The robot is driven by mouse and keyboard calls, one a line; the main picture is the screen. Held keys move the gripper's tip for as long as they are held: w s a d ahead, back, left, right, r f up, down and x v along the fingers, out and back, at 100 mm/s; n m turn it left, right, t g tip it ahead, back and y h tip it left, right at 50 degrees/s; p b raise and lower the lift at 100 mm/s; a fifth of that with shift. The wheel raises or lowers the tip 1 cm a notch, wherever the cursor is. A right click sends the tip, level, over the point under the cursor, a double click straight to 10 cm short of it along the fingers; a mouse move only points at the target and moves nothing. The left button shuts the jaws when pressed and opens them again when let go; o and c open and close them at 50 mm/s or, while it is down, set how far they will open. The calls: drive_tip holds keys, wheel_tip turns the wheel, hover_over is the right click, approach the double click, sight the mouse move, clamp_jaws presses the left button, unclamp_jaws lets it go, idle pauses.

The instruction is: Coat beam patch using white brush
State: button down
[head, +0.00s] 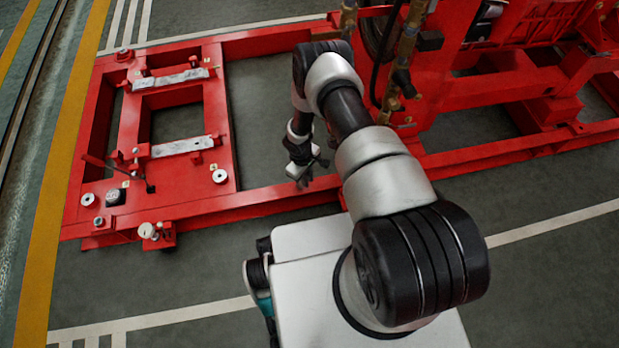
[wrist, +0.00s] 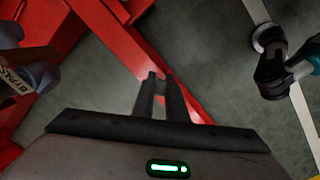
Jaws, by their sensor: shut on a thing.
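My gripper (head: 305,172) hangs beside the front rail of the red frame in the head view. Its narrow fingers (wrist: 163,92) point at the floor and a red beam in the wrist view. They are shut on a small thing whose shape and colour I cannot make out. I cannot tell a white brush apart in either view. The red beam (head: 268,198) runs along the front of the frame, and a red beam (wrist: 130,45) crosses the wrist view. No coated patch stands out on it.
The red base frame (head: 217,135) has grey plates (head: 183,146) and round pads on the left. Red machinery (head: 520,60) and brass pipework (head: 405,60) stand at the right. A pipe labelled BYPASS (wrist: 18,82) is close at the left of the wrist view. Grey floor inside the frame is clear.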

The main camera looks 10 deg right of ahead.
drive_tip(key=a, duration=0.7)
drive_tip(key=shift+a, duration=0.25)
idle(1.6)
drive_tip(key=shift+d, duration=0.1)
